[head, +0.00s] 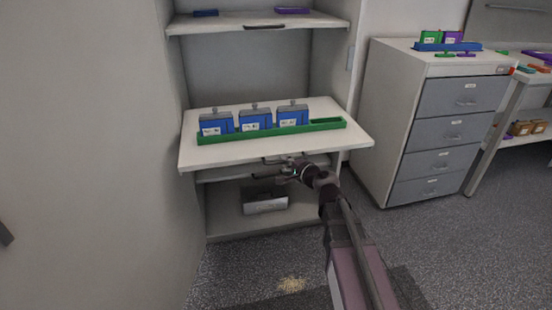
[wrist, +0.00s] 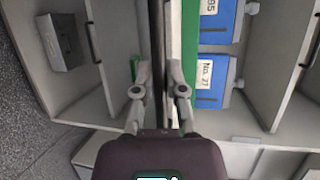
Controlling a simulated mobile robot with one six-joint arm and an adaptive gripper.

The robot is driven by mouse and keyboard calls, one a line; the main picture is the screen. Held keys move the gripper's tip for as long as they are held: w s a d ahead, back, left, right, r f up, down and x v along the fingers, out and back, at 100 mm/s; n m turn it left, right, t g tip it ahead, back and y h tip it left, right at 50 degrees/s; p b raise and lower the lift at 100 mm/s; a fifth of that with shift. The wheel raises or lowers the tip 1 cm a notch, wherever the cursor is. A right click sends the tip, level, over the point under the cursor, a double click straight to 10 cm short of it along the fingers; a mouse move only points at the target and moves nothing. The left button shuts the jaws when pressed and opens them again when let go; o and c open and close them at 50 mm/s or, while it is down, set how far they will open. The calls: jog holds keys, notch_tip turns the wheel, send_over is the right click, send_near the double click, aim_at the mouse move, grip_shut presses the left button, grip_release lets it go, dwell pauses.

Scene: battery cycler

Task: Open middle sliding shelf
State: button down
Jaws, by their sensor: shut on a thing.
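The middle sliding shelf (head: 230,156) is a white board that stands out past the cabinet's front. It carries a green rack (head: 335,124) holding three blue labelled battery units (head: 255,120). In the wrist view my gripper (wrist: 159,78) is shut on the dark handle bar (wrist: 156,35) of this shelf. The rack and blue units (wrist: 213,70) show just right of the fingers. The part of the handle between the fingertips is mostly hidden.
An upper shelf (head: 220,24) with a dark handle is above. A grey box (head: 265,203) lies in the cabinet's bottom. A grey drawer unit (head: 400,125) stands at the right. The floor (head: 235,275) before the cabinet is clear, apart from a yellowish patch (head: 291,285).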

jog(key=shift+s+d, duration=0.15)
jog(key=c, duration=0.7)
grip_release()
